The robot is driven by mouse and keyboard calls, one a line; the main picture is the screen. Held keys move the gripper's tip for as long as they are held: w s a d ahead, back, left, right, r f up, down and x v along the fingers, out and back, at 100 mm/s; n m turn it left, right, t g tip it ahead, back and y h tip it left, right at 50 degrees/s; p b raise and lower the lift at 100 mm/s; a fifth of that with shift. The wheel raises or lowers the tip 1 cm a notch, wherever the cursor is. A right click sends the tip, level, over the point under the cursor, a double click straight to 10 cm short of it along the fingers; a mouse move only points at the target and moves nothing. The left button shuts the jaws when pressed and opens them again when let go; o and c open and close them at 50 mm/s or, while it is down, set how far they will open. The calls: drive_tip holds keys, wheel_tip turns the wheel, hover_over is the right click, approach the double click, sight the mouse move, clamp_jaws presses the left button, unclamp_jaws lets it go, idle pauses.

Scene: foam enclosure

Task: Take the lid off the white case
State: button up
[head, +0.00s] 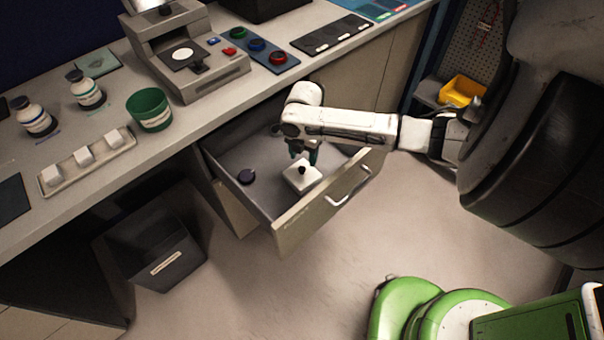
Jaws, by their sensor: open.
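The white case (303,181) lies inside the open drawer (248,196), near its front panel. It is a small, pale, square box with a dark knob-like part on top. My gripper (302,157) is open and points down just above the case, around or close over the dark knob. I cannot tell whether the fingers touch it. The seam between lid and case is too small to make out. My white arm reaches in from the right and hides part of the drawer's back.
The drawer front (325,202) and the counter edge bound the space. A green cup (149,110), a tray of white blocks (87,161) and bottles stand on the counter. A dark bin (155,252) is below.

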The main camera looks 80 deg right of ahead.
sight(302, 168)
drive_tip(key=f, duration=0.5)
drive_tip(key=shift+w+a, duration=0.15)
drive_tip(key=shift+a, duration=0.05)
drive_tip(key=shift+c, duration=0.3)
clamp_jaws()
